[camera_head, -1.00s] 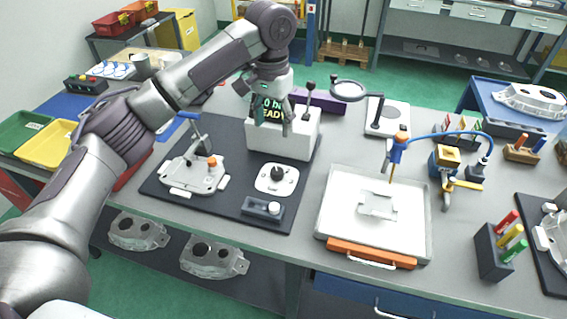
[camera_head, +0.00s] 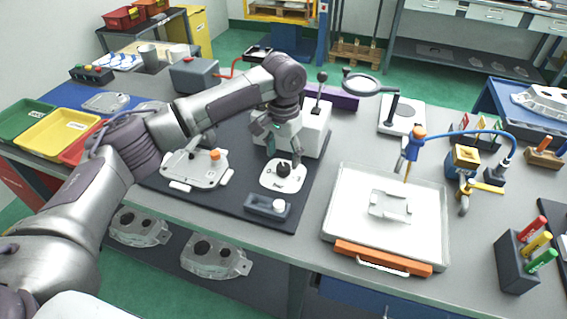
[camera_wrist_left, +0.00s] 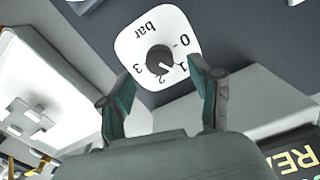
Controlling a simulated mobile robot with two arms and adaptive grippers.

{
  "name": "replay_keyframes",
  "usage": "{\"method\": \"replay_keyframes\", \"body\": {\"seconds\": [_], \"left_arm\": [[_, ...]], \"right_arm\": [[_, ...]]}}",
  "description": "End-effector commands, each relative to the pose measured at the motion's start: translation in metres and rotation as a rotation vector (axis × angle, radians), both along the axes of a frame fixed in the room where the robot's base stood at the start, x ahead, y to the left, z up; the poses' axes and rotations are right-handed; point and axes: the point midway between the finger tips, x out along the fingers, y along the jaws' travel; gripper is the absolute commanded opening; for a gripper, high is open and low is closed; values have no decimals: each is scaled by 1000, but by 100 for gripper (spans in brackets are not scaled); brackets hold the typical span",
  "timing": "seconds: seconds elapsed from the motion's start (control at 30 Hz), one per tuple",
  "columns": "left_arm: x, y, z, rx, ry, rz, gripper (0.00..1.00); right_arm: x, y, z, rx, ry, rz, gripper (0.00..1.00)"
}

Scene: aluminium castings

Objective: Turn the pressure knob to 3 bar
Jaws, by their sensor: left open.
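The pressure knob (camera_head: 284,169) is a black round knob on a white dial plate (camera_head: 297,185) on the dark mat. In the left wrist view the knob (camera_wrist_left: 158,58) sits on the plate (camera_wrist_left: 131,44), which reads "bar" and 0, 1, 2, 3. Its white pointer mark lies between 1 and 2. My left gripper (camera_head: 283,152) is just above the knob, pointing down. In the left wrist view the gripper (camera_wrist_left: 160,67) is open, with its fingers on either side of the knob and apart from it. My right gripper is not in view.
A white box (camera_head: 318,134) with a black lever and a display stands right behind the knob. A fixture with an orange knob (camera_head: 207,165) is to the left. A white tray (camera_head: 345,235) stands right.

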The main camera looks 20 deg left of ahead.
Motion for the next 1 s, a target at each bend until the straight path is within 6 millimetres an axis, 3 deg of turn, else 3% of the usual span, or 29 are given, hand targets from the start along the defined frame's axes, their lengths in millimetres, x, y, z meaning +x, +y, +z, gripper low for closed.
{"method": "replay_keyframes", "body": {"seconds": [0.1,0.3,0.63,1.0], "left_arm": [[0,0,-20,0,1,0,64],[0,0,-38,1,0,0,64],[0,0,-41,0,-1,-1,64],[0,0,-41,0,-1,-1,3]], "right_arm": [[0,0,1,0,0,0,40],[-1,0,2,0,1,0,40],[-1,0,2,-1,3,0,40],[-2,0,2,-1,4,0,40]]}}
